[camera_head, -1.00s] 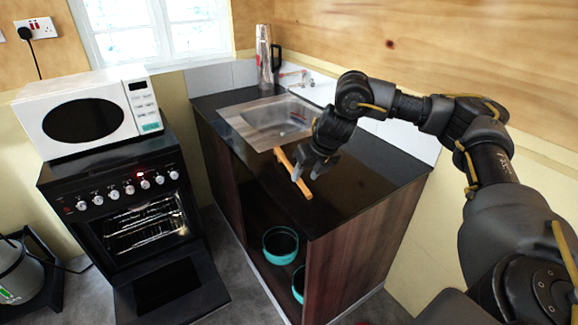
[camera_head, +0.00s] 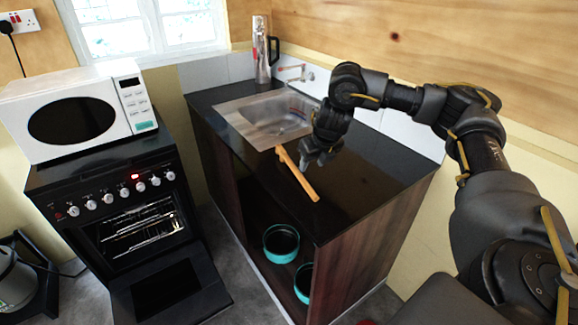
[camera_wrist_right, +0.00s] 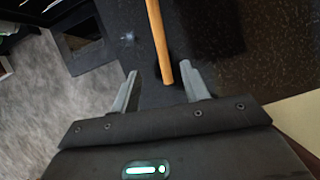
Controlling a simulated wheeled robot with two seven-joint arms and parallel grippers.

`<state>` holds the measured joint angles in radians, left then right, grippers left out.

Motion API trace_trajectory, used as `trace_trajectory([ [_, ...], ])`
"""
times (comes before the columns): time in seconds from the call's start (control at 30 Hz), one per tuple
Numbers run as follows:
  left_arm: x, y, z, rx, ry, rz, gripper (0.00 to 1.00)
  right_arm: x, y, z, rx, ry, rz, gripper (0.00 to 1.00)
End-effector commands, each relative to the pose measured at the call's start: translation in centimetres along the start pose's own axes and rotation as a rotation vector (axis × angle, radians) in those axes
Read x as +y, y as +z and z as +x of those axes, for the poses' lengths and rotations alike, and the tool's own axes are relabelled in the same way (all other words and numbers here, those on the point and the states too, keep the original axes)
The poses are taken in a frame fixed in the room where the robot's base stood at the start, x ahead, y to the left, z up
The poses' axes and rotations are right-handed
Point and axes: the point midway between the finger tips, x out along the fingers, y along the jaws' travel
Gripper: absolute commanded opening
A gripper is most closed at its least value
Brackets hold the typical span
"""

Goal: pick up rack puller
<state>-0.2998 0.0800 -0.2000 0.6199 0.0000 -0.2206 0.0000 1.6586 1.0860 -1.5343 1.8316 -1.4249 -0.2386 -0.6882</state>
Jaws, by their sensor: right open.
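The rack puller (camera_head: 297,173) is a long light-wood stick. It lies at the front edge of the black worktop, next to the sink. In the right wrist view the near end of the rack puller (camera_wrist_right: 161,45) points between my fingertips, a little ahead of them. My right gripper (camera_head: 316,157) is above the worktop just right of the stick. In the wrist view my right gripper (camera_wrist_right: 163,88) is open, its two fingers apart with nothing clearly held. My left gripper is not in view.
A steel sink (camera_head: 272,118) is set in the worktop (camera_head: 365,170). A flask (camera_head: 262,50) stands behind it. The open cabinet below holds teal-rimmed pots (camera_head: 281,243). The oven (camera_head: 135,225) at left has its door down, with a microwave (camera_head: 85,112) on top.

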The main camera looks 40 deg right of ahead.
Motion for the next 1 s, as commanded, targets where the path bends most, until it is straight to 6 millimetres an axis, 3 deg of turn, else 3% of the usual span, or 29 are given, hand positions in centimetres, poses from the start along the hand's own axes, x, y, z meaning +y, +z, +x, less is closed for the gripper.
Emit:
trace_trajectory([
  [0.13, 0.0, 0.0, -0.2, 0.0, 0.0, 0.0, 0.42, -0.1, -0.1, 0.8, 0.003, -0.001, 0.002, 0.45],
  [0.4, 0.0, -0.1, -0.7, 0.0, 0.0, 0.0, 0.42, -0.1, 0.0, 4.8, 0.003, -0.001, 0.002, 0.45],
  [0.73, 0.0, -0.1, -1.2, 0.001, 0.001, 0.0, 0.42, -0.1, 0.2, 6.2, 0.002, -0.001, 0.001, 0.45],
  [1.0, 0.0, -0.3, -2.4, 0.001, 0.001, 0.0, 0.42, -0.1, 0.6, 10.0, 0.003, -0.001, 0.001, 0.45],
])
